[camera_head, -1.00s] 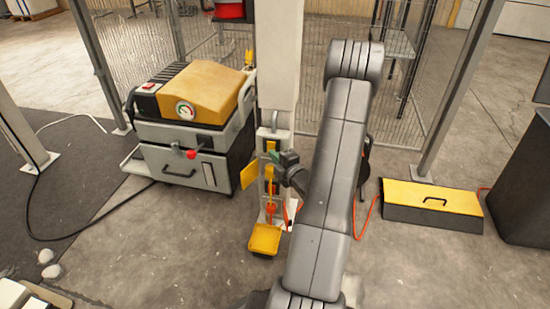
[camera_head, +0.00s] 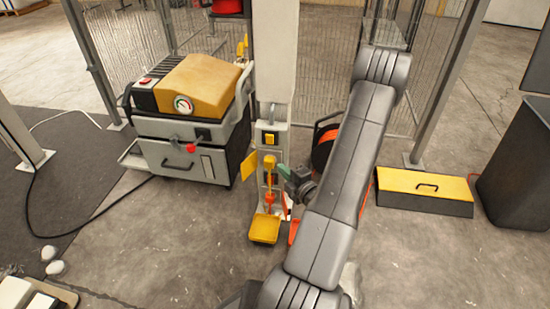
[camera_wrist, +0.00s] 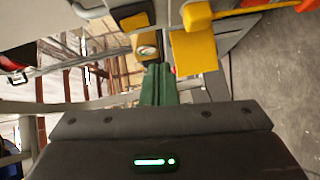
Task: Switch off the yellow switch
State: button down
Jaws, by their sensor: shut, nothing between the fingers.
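The yellow switch (camera_head: 269,139) sits on a grey panel on the white post. It also seems to show at the top of the wrist view (camera_wrist: 134,20), in a grey housing. My gripper (camera_head: 281,169) has green fingers, held together and empty, a little below and right of the switch in the head view. In the wrist view the fingertips (camera_wrist: 158,68) point up toward the panel, apart from the switch. I cannot tell whether the switch is on or off.
A yellow plate (camera_head: 249,166) sticks out left of the post, beside a yellow-handled tool and a yellow dustpan (camera_head: 265,229). A grey machine with a yellow top (camera_head: 199,82) stands left. An orange reel (camera_head: 324,150) is behind my arm. A yellow-topped box (camera_head: 425,187) is right.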

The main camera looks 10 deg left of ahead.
jog(key=shift+f+v, duration=0.15)
jog(key=shift+v, duration=0.6)
jog(key=shift+f+v, duration=0.15)
jog(key=shift+v, duration=0.55)
jog(key=shift+a, duration=0.1)
